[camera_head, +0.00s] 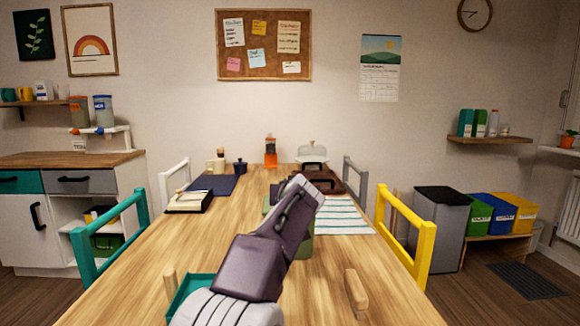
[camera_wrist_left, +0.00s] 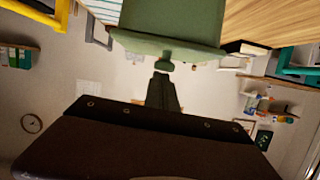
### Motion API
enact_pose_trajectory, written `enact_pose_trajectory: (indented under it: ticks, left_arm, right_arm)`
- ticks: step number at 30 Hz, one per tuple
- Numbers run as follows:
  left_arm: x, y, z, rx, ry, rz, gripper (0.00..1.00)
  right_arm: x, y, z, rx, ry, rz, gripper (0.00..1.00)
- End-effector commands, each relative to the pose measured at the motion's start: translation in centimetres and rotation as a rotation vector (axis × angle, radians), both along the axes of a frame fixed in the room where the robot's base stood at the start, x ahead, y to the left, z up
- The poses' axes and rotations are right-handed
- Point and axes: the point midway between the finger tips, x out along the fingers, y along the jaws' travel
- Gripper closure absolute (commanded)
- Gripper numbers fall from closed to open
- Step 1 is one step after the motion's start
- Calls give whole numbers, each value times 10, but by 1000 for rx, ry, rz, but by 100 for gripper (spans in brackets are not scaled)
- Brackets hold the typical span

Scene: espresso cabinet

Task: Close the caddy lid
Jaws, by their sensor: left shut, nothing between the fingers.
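The green caddy (camera_head: 303,246) stands on the wooden table in the head view, mostly hidden behind my left arm. In the left wrist view, where the room appears upside down, a green caddy surface (camera_wrist_left: 170,22) with a projecting rim and a small green knob (camera_wrist_left: 163,66) fills the upper middle. I cannot tell how far the lid is open. My left gripper (camera_head: 307,188) is shut and empty in front of the caddy. Its dark fingers (camera_wrist_left: 163,92) point at the knob; I cannot tell whether they touch it. My right gripper is not in view.
A striped cloth (camera_head: 345,222) lies right of the caddy, with a dark brown tray (camera_head: 328,184) behind. A wooden-handled item (camera_head: 356,290) is front right, and a teal tray (camera_head: 190,287) front left. Chairs line both sides. The table left of my arm has bare wood.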

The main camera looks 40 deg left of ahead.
Motion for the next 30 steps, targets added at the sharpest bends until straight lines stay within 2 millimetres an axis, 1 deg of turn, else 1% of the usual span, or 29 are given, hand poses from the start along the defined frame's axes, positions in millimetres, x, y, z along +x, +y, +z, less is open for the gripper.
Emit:
enact_pose_trajectory:
  ticks: [1, 6, 7, 8, 9, 12, 15, 18, 22, 30]
  left_arm:
    - [0, 2, 10, -2, 3, 2, 100]
    - [3, 6, 48, 2, -4, -3, 100]
    - [0, 2, 46, 3, -5, -5, 100]
    - [-8, -5, 42, 4, -7, -6, 100]
    - [-17, -13, 44, 5, -7, -8, 100]
    - [-38, -30, 50, 5, -8, -8, 100]
    - [-54, -44, 55, 5, -8, -7, 100]
    - [-64, -53, 59, 6, -8, -8, 100]
    - [-71, -58, 60, 5, -7, -5, 100]
    - [-71, -58, 61, 5, -7, -5, 100]
  right_arm:
    - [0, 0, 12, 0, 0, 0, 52]
    - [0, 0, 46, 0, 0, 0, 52]
    - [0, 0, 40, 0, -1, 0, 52]
    - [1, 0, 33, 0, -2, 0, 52]
    - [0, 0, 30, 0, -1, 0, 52]
    - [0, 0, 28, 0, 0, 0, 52]
    - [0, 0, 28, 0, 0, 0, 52]
    - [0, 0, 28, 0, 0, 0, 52]
    - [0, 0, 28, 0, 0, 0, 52]
    - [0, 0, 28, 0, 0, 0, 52]
